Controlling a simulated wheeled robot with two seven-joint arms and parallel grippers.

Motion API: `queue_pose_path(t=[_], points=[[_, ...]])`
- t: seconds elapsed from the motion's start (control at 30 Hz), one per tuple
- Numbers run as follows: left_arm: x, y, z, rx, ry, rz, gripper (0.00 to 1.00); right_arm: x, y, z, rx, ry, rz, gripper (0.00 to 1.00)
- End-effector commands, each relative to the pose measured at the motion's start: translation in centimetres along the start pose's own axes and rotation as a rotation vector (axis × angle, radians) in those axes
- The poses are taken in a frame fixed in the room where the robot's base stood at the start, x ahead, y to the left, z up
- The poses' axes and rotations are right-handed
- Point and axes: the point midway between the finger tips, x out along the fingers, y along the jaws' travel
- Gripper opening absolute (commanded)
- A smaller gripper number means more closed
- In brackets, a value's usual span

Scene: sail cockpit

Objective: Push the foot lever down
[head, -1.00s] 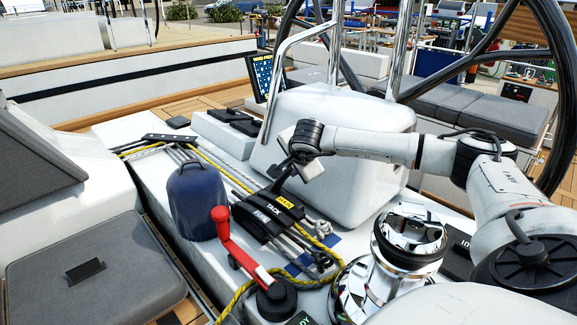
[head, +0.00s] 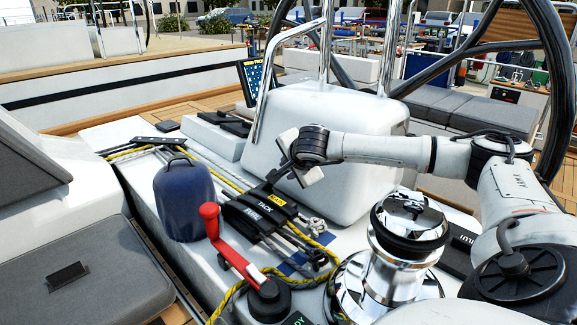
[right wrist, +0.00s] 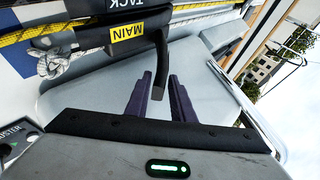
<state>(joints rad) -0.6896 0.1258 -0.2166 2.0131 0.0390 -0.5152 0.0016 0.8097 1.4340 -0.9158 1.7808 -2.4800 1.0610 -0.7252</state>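Black rope clutches (head: 262,212) with labels including TACK and MAIN sit on the white deck. A black lever (right wrist: 160,62) stands raised from the clutch labelled MAIN in the right wrist view. I cannot read a FOOT label anywhere. My right gripper (right wrist: 160,75) is open. Its two dark fingers lie on either side of the lever's end, with narrow gaps, and I cannot tell whether one touches it. In the head view the gripper's body is just above and right of the clutches, and its fingers are hard to make out. My left gripper is not in view.
A blue winch cover (head: 184,203) and a red-handled crank (head: 226,245) stand left of the clutches. A chrome winch (head: 397,262) is in front, right of them. A white pedestal (head: 345,115) with a steel rail stands behind. Yellow and grey ropes run through the clutches.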

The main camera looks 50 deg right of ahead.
Motion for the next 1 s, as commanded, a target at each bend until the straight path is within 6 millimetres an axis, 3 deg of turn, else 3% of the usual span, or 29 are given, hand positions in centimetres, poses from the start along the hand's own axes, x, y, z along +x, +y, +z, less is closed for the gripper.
queue_pose_path(t=[0.43,0.8,1.0], points=[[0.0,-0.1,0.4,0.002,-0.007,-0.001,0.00,-0.7,0.0,0.0,0.000,-0.001,-0.001,0.31],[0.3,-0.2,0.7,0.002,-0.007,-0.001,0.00,-7.5,0.0,0.0,-0.002,0.000,-0.003,0.31],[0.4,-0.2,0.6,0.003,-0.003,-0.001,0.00,-9.9,0.0,-0.1,0.000,0.001,-0.001,0.31]])
